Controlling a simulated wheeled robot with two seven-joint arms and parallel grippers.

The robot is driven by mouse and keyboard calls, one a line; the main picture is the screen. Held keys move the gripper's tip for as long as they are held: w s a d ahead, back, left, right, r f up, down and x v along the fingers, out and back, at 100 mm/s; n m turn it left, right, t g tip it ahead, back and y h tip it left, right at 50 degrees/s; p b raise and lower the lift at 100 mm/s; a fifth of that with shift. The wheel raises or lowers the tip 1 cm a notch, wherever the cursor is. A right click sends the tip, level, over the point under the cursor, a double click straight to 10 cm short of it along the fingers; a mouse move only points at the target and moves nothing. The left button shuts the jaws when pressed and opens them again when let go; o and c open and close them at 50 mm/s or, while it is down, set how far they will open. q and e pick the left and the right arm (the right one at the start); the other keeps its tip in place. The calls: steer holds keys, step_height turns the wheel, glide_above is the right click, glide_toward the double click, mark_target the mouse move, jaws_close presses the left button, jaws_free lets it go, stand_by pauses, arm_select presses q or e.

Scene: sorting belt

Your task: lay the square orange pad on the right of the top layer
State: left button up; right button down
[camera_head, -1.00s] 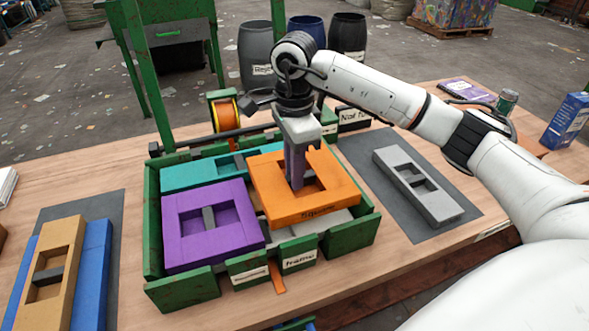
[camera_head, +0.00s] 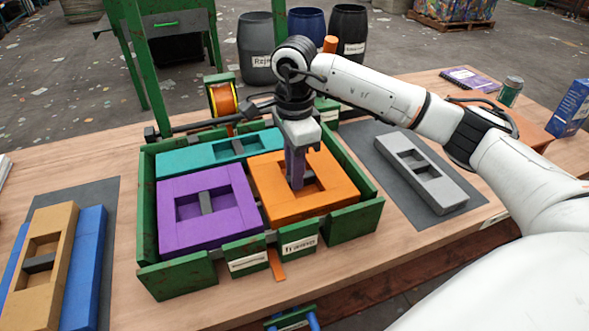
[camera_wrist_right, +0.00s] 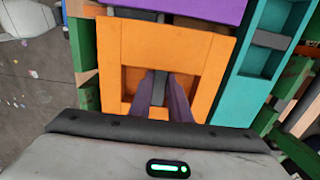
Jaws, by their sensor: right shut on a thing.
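The square orange pad (camera_head: 325,205) sits low in the right part of the green crate (camera_head: 182,277), right of the square purple pad (camera_head: 177,231) and in front of the long teal pad (camera_head: 190,161). It looks about level with the purple pad. My right gripper (camera_head: 296,184) points down into the pad's central recess and is shut on its grey grip bar. In the right wrist view the fingers (camera_wrist_right: 160,98) close on that bar, with the orange pad (camera_wrist_right: 198,55) around them. Whether the pad rests fully on the layer below is hidden. My left gripper is not in view.
A grey slotted pad (camera_head: 425,178) lies on a dark mat to the right. Tan (camera_head: 45,262) and blue (camera_head: 86,262) pads lie on another mat at left. The green crate walls stand close around the orange pad. An orange strap hangs at the crate's front.

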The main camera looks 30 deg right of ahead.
steer(key=c, duration=1.6)
jaws_free()
steer(key=shift+f, duration=0.15)
steer(key=shift+o, duration=0.2)
